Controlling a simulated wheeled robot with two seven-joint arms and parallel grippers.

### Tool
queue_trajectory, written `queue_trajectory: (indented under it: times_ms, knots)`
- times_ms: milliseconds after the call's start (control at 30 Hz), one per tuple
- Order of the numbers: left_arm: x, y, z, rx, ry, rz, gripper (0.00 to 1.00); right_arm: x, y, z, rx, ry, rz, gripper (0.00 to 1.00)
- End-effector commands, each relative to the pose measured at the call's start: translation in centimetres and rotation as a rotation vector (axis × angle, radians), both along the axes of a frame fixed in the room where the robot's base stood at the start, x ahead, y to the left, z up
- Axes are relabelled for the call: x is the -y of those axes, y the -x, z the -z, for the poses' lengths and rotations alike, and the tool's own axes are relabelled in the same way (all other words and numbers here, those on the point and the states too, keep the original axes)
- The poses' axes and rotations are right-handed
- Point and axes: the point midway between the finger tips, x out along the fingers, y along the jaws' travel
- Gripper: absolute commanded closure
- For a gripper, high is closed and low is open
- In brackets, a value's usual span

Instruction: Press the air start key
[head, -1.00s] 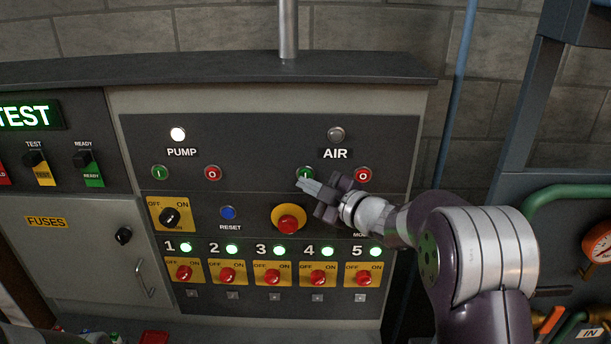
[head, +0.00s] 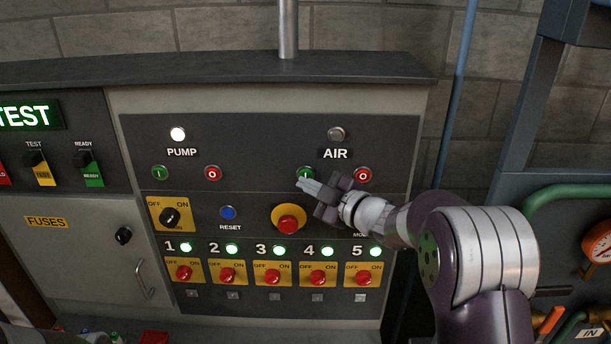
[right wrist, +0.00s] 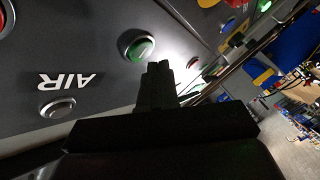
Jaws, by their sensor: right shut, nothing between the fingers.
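The green air start key (head: 305,173) sits on the dark panel under the AIR label (head: 335,154), to the left of the red O key (head: 363,175). The air lamp (head: 336,133) above the label is unlit. My right gripper (head: 301,184) is shut and empty, its fingertips just below the green key in the head view. In the right wrist view the green key (right wrist: 139,47) is fully visible just beyond the fingertips (right wrist: 159,66). I cannot tell whether they touch the panel. My left gripper is not in view.
The lit pump lamp (head: 178,134) and pump keys are to the left. A red emergency button (head: 288,222) on a yellow base and a row of red switches (head: 272,275) lie below.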

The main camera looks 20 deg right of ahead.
Motion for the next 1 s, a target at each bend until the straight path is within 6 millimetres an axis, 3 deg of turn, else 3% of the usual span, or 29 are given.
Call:
queue_trajectory:
  times_ms: [1000]
  knots:
    - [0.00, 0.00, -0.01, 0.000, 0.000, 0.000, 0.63, 0.27, -0.95, -0.01, 0.000, 0.000, 0.000, 1.00]
